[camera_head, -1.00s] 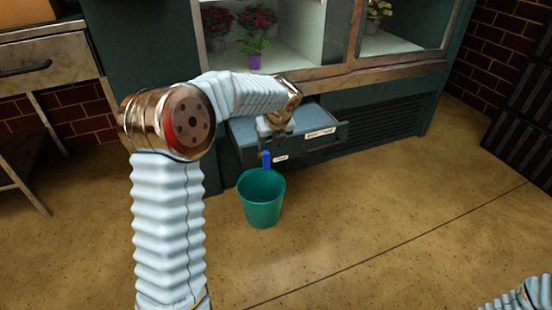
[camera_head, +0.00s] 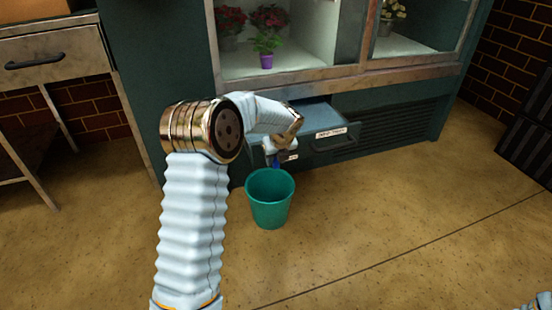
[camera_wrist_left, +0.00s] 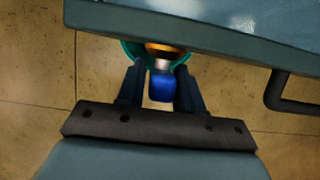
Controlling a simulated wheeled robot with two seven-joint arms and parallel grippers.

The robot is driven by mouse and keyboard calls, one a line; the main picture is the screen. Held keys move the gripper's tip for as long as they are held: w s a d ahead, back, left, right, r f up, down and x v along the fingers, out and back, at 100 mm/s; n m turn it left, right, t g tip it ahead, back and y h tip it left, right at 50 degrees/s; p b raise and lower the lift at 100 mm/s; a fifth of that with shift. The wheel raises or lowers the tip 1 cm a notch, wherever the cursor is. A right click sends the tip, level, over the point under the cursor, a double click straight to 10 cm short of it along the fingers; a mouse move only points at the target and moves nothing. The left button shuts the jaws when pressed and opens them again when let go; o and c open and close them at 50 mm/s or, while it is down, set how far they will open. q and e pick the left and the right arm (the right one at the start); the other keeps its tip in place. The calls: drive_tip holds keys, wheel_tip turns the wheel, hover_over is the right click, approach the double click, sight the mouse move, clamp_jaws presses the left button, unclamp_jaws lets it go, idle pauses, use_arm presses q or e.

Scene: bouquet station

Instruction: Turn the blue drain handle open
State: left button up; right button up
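The blue drain handle (camera_wrist_left: 161,88) hangs below the drawer front in the left wrist view, under an orange and metal fitting. In the head view only a bit of the blue handle (camera_head: 276,163) shows under my left gripper (camera_head: 277,158). In the left wrist view the two dark fingers of my left gripper (camera_wrist_left: 160,82) stand apart on either side of the handle, with small gaps visible. The green bucket (camera_head: 269,203) stands on the floor below the handle. Only a piece of my right arm shows at the lower right corner; its gripper is out of view.
A blue-grey drawer (camera_head: 346,142) with a dark bar handle and a white label projects from the base of the flower cabinet (camera_head: 405,74). Potted flowers (camera_head: 267,46) stand inside the cabinet. A metal table (camera_head: 55,62) is at left.

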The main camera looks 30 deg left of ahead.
use_arm(q)
clamp_jaws()
